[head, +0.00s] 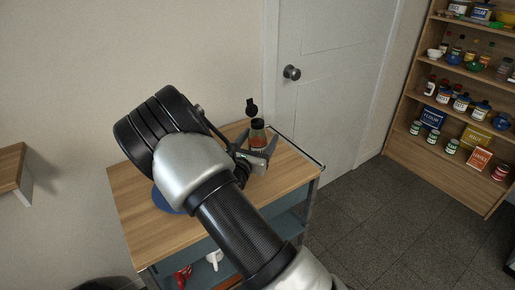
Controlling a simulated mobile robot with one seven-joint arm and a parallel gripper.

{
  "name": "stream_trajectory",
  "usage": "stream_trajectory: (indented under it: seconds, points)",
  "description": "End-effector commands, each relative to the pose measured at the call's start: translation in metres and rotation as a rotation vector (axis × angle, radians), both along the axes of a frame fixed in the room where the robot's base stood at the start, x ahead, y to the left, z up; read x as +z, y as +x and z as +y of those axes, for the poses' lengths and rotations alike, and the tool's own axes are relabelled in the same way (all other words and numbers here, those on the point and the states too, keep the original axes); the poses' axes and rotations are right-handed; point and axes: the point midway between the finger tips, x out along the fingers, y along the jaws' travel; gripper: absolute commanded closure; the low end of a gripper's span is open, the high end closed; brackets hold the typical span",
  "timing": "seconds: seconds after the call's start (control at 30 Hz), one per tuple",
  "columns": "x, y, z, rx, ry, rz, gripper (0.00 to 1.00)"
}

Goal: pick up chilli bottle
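A small bottle (258,138) with a reddish-orange body and dark neck stands upright on the wooden top of a cart (164,233). It looks like the chilli bottle, but its label is not readable. A black cap-like piece (251,106) shows just above it; I cannot tell how it is joined. My gripper (259,136) is at the bottle, with one finger on its left and one on its right. The fingers look spread, wider than the bottle. The bottle's lower part is hidden behind my gripper.
A blue round item (166,201) sits on the cart, partly hidden by my arm. A white item (214,259) and a red item (181,277) are on the shelf below. A door (325,70) stands behind. Stocked shelves (398,150) are at right; the floor between is clear.

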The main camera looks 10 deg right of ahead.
Motion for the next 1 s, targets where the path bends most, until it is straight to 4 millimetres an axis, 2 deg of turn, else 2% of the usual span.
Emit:
stream_trajectory:
  seconds: [0.1,0.2,0.43,0.77,1.0]
  points:
    - [-0.001,0.014,-0.009,-0.001,0.000,-0.001,0.31]
    - [0.000,0.019,-0.012,-0.001,-0.001,-0.001,0.31]
    - [0.000,0.020,-0.012,0.000,0.000,0.000,0.31]
    - [0.000,0.020,-0.012,0.000,0.001,-0.001,0.87]
    - [0.003,0.020,-0.012,0.000,0.000,-0.004,0.87]
